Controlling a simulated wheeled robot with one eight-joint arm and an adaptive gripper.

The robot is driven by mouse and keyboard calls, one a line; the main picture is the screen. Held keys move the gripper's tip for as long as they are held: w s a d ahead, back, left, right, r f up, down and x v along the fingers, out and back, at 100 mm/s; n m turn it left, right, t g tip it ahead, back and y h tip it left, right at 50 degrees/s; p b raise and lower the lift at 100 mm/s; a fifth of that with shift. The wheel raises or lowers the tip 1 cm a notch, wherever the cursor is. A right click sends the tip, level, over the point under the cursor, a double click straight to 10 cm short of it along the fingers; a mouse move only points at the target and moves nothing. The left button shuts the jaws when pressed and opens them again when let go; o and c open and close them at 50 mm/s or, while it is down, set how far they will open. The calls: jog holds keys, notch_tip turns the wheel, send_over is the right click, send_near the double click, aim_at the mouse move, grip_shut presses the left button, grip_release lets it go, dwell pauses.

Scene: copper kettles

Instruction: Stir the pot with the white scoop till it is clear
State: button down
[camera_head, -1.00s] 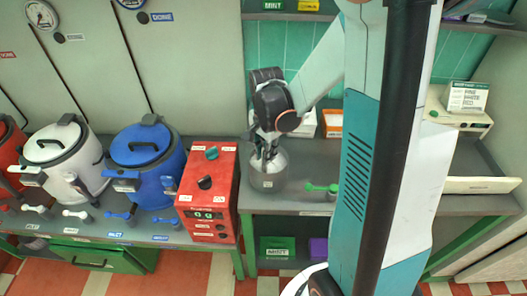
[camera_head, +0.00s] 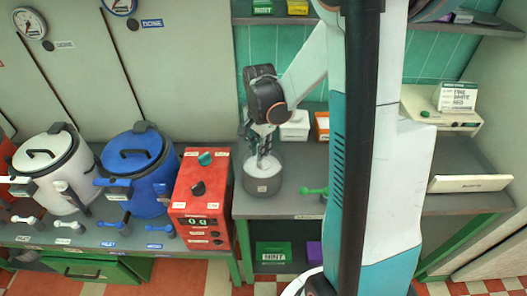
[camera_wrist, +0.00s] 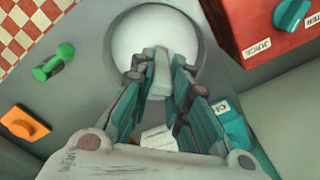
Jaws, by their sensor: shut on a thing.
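The grey pot (camera_head: 263,185) stands on the counter to the right of the red control box, with pale, cloudy white contents. In the wrist view the pot's round opening (camera_wrist: 128,32) shows at the top, filled with white. My gripper (camera_head: 263,152) points down over the pot. In the wrist view its fingers (camera_wrist: 162,72) are shut on the pale handle of the white scoop (camera_wrist: 161,78). The handle reaches over the pot's opening. The scoop's lower end is hidden, so I cannot tell how deep it sits.
The red box (camera_head: 203,190) stands close left of the pot. A green scoop (camera_head: 313,191) lies to its right. Blue (camera_head: 135,160) and white (camera_head: 48,165) kettles stand further left, with small scoops in front. White and orange boxes (camera_head: 295,127) are behind the pot.

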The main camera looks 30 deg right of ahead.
jog(key=shift+w, duration=0.3)
jog(key=s+a, duration=0.2)
jog(key=s, duration=0.1)
jog(key=shift+s+a, duration=0.2)
jog(key=shift+a, duration=0.1)
dwell(0.7)
jog(key=shift+r, duration=0.15)
notch_tip(320, 180, up, 12)
jog(key=p, duration=0.8)
dwell(0.5)
jog(key=shift+f, duration=0.2)
dwell(0.3)
